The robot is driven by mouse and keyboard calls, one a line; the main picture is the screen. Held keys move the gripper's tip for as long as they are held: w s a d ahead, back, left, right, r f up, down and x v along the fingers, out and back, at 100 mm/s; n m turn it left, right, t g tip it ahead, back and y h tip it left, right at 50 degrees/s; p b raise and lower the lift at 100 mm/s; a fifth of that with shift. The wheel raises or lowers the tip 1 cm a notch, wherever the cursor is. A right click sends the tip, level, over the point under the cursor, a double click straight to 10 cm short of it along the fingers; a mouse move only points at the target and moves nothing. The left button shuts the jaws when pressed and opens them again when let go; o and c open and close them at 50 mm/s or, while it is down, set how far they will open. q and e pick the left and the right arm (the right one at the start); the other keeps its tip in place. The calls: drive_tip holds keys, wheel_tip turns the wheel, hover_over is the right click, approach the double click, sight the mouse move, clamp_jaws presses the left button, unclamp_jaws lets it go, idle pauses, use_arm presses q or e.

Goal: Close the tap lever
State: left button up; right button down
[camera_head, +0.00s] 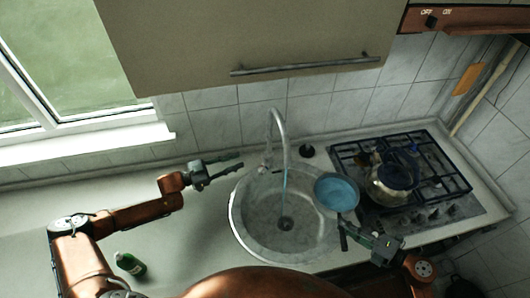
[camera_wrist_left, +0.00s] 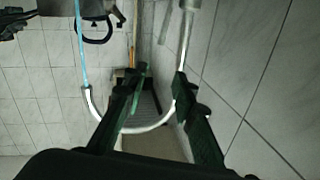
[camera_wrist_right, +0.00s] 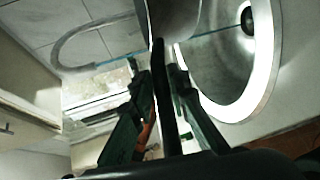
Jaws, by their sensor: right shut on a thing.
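The tap (camera_head: 279,125) is a grey gooseneck behind the sink (camera_head: 236,215). A blue water stream (camera_head: 285,180) runs from its spout, so water is flowing. I cannot make out the lever clearly near the tap base (camera_head: 264,169). The curved spout (camera_wrist_left: 140,129) also shows in the left wrist view, beyond the fingers. My left gripper (camera_head: 240,160) is open and empty, left of the tap. My right gripper (camera_head: 346,235) is shut on the dark handle (camera_wrist_right: 162,85) of a blue pan (camera_head: 337,191), held at the sink's right side.
A gas stove (camera_head: 448,168) with a metal kettle (camera_head: 381,192) stands to the right. A green bottle (camera_head: 130,264) is on the counter at front left. A small dark knob-like item (camera_head: 307,151) sits right of the tap. The counter left of the sink is mostly clear.

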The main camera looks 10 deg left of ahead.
sight(263, 157)
use_arm(q)
drive_tip(key=w+d+f, duration=0.1)
drive_tip(key=w+d, duration=0.1)
drive_tip(key=d, duration=0.1)
drive_tip(key=w+d+f+b, duration=0.1)
drive_tip(key=w+d, duration=0.1)
drive_tip(key=d, duration=0.1)
drive_tip(key=w+d+f+b, duration=0.1)
drive_tip(key=w+d, duration=0.2)
drive_tip(key=shift+d+f, duration=0.2)
drive_tip(key=shift+d, duration=0.2)
idle(0.4)
clamp_jaws()
idle(0.7)
